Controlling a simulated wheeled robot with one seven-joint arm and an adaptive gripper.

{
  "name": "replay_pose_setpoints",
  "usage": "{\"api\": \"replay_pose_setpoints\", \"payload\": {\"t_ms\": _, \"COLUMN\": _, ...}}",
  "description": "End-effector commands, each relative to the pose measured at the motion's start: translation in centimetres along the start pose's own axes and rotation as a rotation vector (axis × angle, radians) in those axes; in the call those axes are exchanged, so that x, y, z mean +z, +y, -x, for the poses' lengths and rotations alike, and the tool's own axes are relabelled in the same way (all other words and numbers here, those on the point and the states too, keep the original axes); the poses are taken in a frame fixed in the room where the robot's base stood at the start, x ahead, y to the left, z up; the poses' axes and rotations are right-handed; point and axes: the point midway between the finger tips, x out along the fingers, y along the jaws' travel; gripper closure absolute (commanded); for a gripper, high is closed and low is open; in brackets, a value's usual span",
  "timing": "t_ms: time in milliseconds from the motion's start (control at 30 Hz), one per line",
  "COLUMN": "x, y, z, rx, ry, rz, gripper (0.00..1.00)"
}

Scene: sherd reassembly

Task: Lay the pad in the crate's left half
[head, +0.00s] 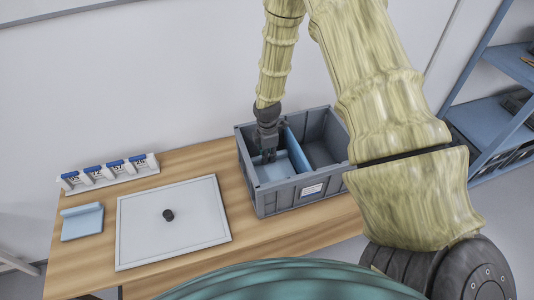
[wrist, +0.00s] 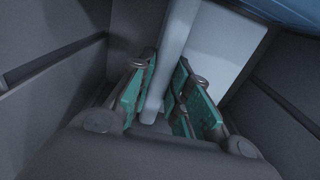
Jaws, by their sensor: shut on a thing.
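The grey crate (head: 275,200) stands on the right of the table, with a blue divider (head: 298,148) between its halves. My gripper (head: 268,156) reaches down into the left half. A pale blue pad (head: 275,171) is inside that half, under the gripper. In the wrist view my gripper (wrist: 165,100) is shut on the upright ridge of the pad (wrist: 222,42), between its green fingertips. The pad's flat part spreads out beside the ridge. Whether it rests flat on the crate floor cannot be told. The gripper hides part of it.
A second pale blue pad (head: 82,222) lies at the table's left. A white board (head: 180,238) with a small dark knob (head: 168,215) lies in the middle. A numbered rack (head: 108,174) stands behind. The crate's right half (head: 320,152) looks empty. Blue shelves (head: 492,115) stand at right.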

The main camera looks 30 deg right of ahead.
Motion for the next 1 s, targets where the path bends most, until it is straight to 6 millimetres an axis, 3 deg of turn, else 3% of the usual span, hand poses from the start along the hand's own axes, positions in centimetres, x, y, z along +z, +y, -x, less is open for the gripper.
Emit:
{"api": "replay_pose_setpoints", "payload": {"t_ms": 400, "x": 0.0, "y": 0.0, "z": -3.1, "rx": 0.001, "ry": 0.000, "rz": -0.001, "gripper": 1.00}}
{"api": "replay_pose_setpoints", "payload": {"t_ms": 1000, "x": 0.0, "y": 0.0, "z": -3.7, "rx": 0.000, "ry": 0.000, "rz": 0.000, "gripper": 1.00}}
